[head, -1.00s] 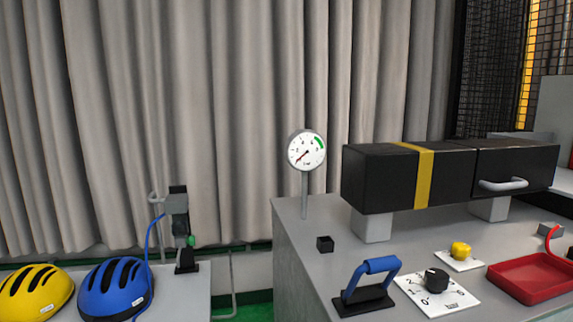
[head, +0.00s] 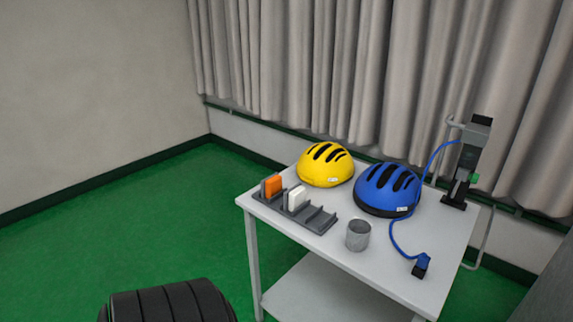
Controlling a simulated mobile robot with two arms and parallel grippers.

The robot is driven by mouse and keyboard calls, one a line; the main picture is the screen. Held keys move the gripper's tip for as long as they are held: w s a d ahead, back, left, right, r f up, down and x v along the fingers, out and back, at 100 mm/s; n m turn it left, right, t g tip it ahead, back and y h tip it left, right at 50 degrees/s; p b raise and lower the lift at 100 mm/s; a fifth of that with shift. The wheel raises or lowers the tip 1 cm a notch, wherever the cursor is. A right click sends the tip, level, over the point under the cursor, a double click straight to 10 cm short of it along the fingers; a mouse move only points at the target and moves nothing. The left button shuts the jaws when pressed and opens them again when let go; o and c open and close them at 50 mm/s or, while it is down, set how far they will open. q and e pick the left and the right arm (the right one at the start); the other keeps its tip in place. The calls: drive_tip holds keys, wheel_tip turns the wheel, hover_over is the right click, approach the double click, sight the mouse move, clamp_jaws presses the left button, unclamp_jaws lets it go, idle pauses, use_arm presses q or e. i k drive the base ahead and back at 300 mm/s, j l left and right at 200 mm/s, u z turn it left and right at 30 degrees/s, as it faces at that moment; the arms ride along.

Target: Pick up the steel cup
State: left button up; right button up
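The steel cup (head: 358,236) is a small grey cylinder standing upright on the white table (head: 405,275). It is in front of the blue helmet (head: 388,188) and to the right of the grey slotted rack (head: 313,217). Nothing touches it that I can see. Neither of my grippers shows in the head view, so I cannot see whether they are open or shut.
A yellow helmet (head: 325,165) sits at the table's back left. The rack holds an orange block (head: 272,186) and a white block (head: 296,198). A blue cable (head: 403,246) lies right of the cup. A stand (head: 467,165) rises at the right. Green floor (head: 150,225) is open to the left.

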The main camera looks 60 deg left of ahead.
sight(359, 230)
drive_tip(key=u, duration=1.35)
